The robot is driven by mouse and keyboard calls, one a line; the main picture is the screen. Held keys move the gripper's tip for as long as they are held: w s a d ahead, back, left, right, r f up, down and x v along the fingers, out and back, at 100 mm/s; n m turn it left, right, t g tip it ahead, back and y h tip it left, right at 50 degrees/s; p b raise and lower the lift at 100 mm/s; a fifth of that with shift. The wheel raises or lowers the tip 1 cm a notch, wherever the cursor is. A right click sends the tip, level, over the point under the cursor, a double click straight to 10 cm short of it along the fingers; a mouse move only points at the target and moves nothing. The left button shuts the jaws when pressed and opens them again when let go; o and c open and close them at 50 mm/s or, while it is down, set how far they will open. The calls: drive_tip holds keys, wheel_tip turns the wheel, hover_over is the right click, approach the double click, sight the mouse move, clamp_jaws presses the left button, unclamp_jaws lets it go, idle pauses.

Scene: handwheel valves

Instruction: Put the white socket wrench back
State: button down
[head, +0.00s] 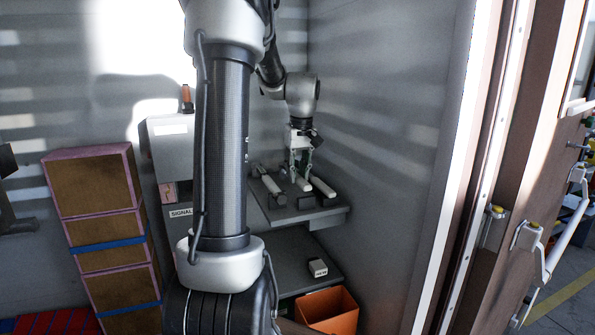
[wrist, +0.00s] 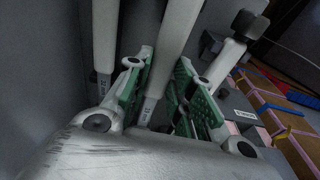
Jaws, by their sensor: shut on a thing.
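In the head view my gripper (head: 301,162) points down over a grey wall shelf (head: 333,212) in the corner. In the wrist view my gripper (wrist: 166,78) has its green-padded fingers shut on a white socket wrench (wrist: 172,45), the middle one of three white bars. Its lower end (head: 303,184) shows at the shelf; whether it touches the shelf or its holder is unclear. A second white wrench (wrist: 104,40) is to the left of the fingers. A third (wrist: 226,62), with a dark end, is to the right. Both also show on the shelf, left (head: 271,184) and right (head: 323,187).
A lower shelf (head: 290,250) carries a small labelled block (head: 318,267), above an orange bin (head: 330,312). A grey cabinet (head: 170,150) with a SIGNAL label stands left of the shelf. Stacked boxes (head: 95,190) stand farther left. The wall (head: 390,120) is close on the right.

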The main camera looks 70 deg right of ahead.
drive_tip(key=shift+f, duration=1)
drive_tip(key=c, duration=0.7)
unclamp_jaws()
drive_tip(key=shift+r, duration=0.1)
drive_tip(key=shift+s+a+r, duration=0.15)
drive_tip(key=shift+r, duration=1.3)
drive_tip(key=shift+s+a+r, duration=0.1)
drive_tip(key=shift+s+r, duration=0.05)
drive_tip(key=shift+r, duration=1.25)
drive_tip(key=r, duration=0.4)
drive_tip(key=s+r, duration=0.1)
drive_tip(key=r, duration=0.3)
drive_tip(key=a+r, duration=0.1)
drive_tip(key=r, duration=0.3)
drive_tip(key=shift+s, duration=0.15)
